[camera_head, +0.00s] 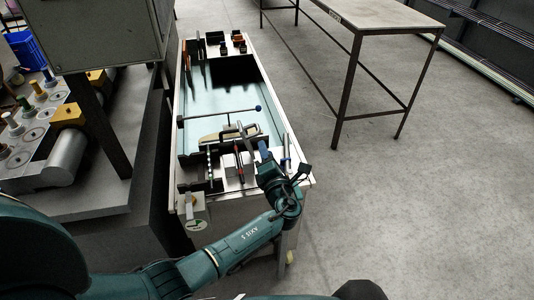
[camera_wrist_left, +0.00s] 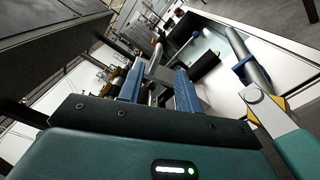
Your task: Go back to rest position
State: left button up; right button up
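My left arm comes in from the left in the head view. Its gripper (camera_head: 264,152) is over the front right part of a long workbench (camera_head: 305,176), above the tools there. In the left wrist view the two blue fingers (camera_wrist_left: 158,88) stand apart with a gap between them. My right gripper is not in view.
A rod with a blue knob (camera_head: 258,108) crosses the bench. Several tools (camera_head: 238,165) stand at its front. Machinery (camera_head: 60,150) and a grey cabinet (camera_head: 95,30) are at left. A metal table (camera_head: 390,14) stands back right. The floor at right (camera_head: 420,200) is clear.

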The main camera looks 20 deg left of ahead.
pick_arm(q)
jog(key=s+a+f+n+g+h, duration=0.1)
jog(key=s+a+f+n+g, duration=0.25)
jog(key=s+n, duration=0.6)
jog(key=s+a+f+n+g+h, duration=0.2)
jog(key=s+f+n+g, duration=0.4)
jog(key=n, duration=0.7)
jog(key=s+d+r+n+g+h, duration=0.1)
jog(key=s+d+r+n+h, duration=0.2)
jog(key=s+n, duration=0.6)
jog(key=s+r+n+g+h, duration=0.1)
jog(key=s+r+n+h, duration=0.3)
jog(key=s+n, duration=0.55)
jog(key=w+d+f+m+t+h, duration=0.1)
jog(key=w+d+f+t+h, duration=0.1)
jog(key=w+d+f+t, duration=0.3)
jog(key=shift+w+d+f+t+h, duration=0.15)
jog(key=shift+d+f+t+h, duration=0.25)
jog(key=shift+d+f+t, duration=0.55)
